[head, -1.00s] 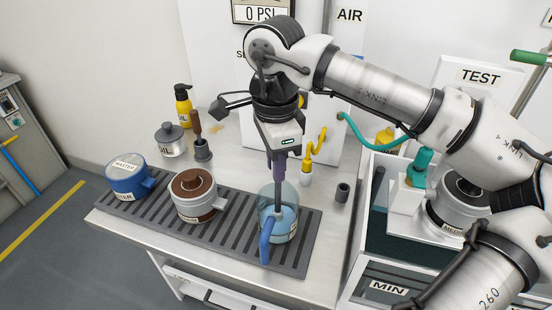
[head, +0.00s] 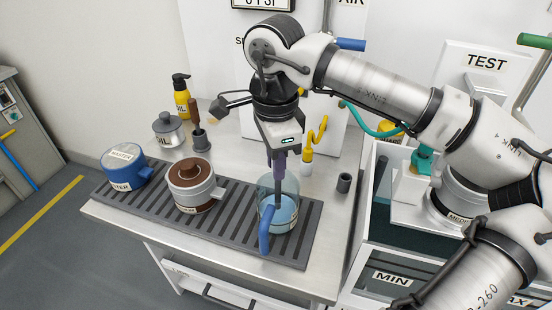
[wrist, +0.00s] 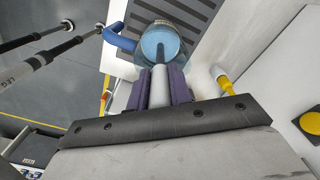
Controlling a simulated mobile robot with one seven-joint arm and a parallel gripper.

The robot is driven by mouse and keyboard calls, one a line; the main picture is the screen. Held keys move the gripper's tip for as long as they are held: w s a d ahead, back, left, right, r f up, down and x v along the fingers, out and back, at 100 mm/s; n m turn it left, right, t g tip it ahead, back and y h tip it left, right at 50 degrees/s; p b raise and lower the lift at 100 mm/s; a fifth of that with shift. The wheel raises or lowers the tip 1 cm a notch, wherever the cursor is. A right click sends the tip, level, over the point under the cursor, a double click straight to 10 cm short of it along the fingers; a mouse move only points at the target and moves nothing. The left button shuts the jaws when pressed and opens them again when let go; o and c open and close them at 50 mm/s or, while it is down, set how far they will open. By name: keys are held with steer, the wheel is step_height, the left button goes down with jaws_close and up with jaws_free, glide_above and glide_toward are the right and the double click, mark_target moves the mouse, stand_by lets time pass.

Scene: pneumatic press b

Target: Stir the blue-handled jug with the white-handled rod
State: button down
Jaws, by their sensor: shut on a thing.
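The clear jug with blue liquid (head: 290,218) stands on the slatted grey mat, its blue handle (head: 265,232) toward the front. My gripper (head: 279,168) is above the jug's mouth, pointing down, with its purple fingers shut on the rod. The rod's white handle (wrist: 159,84) shows between the fingers in the wrist view. The rod's dark lower part (head: 278,194) hangs upright inside the jug. Whether its tip touches the bottom is unclear. The jug also shows in the wrist view (wrist: 160,40).
A brown-lidded pot (head: 195,187) and a blue pot (head: 122,170) stand left on the mat (head: 232,218).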

steer(key=shift+f+b, duration=0.35)
steer(key=shift+r, duration=0.15)
stand_by(0.6)
steer(key=shift+s, duration=0.1)
